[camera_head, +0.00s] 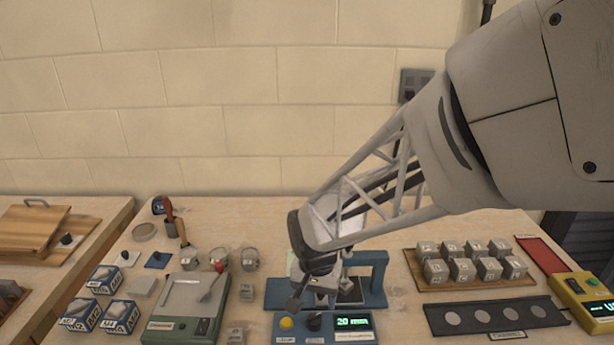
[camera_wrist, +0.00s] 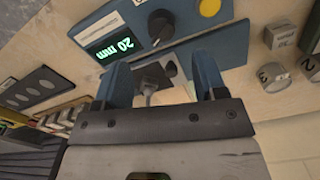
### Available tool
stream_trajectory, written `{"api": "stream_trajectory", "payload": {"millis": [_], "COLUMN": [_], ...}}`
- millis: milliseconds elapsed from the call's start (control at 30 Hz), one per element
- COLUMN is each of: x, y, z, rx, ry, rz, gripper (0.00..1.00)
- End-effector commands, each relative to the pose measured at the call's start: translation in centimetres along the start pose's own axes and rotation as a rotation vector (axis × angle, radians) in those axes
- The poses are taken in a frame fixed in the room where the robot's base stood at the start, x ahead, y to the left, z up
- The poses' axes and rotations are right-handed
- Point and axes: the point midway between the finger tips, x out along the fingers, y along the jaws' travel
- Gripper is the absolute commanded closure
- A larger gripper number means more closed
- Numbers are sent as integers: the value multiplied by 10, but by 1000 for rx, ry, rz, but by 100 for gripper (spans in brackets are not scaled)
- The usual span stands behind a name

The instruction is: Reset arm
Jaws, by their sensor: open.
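My gripper (camera_head: 316,290) is low over the blue instrument (camera_head: 366,338) at the front middle of the bench, in front of its blue frame (camera_head: 379,270). The gripper is open and I see nothing held in it. In the wrist view, the area between my gripper's jaws (camera_wrist: 160,82) shows a small grey piece on a dark plate. The instrument has a lit display reading 20 mm (camera_wrist: 114,47), a dark knob (camera_wrist: 161,25) and a yellow button (camera_wrist: 210,7). My arm reaches in from the upper right. Whether the gripper touches the instrument cannot be told.
Right of the gripper are a wooden board (camera_head: 411,265) with several grey cubes, a dark tray (camera_head: 440,322) with round discs and a yellow meter (camera_head: 590,308). Left are a green scale (camera_head: 168,328), metal cups (camera_head: 249,258) and boxes (camera_head: 118,318). The rear bench strip is largely clear.

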Motion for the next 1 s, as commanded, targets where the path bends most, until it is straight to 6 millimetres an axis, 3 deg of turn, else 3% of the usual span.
{"api": "stream_trajectory", "payload": {"millis": [267,467,733,1000], "x": [-31,-70,-117,-144], "y": [31,74,135,180], "z": [5,19,52,89], "rx": [-29,-75,-149,-212], "ry": [31,77,150,209], "rz": [-17,-33,-39,-29], "gripper": [35,35,35,35]}}
